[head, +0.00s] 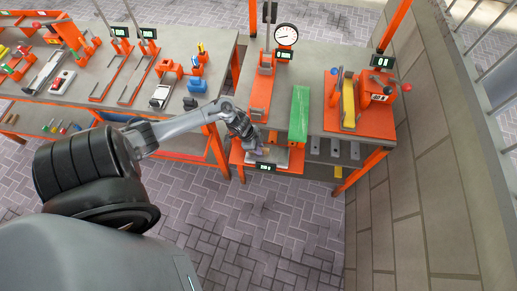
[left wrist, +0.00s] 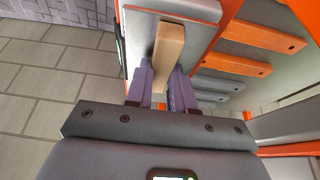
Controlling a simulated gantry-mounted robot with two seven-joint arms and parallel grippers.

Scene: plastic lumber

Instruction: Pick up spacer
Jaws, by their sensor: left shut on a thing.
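The spacer appears to be a tan block (left wrist: 169,48), long and narrow, in the left wrist view. My left gripper (left wrist: 160,82) has its two purple fingers on either side of the block's near end and is shut on it. The block extends forward over a pale grey plate (left wrist: 140,30); I cannot tell whether it touches the plate. In the head view my left gripper (head: 258,149) is low at the front of the right-hand bench, over a grey plate (head: 281,157) on an orange base. The block is too small to make out there. My right gripper is in neither view.
A green bar (head: 299,112) lies on the bench just behind the plate. An orange fixture with a yellow bar (head: 348,103) stands to the right. Orange bars (left wrist: 245,65) and grey bars lie beside the plate in the left wrist view. A stone wall (head: 405,160) bounds the right side.

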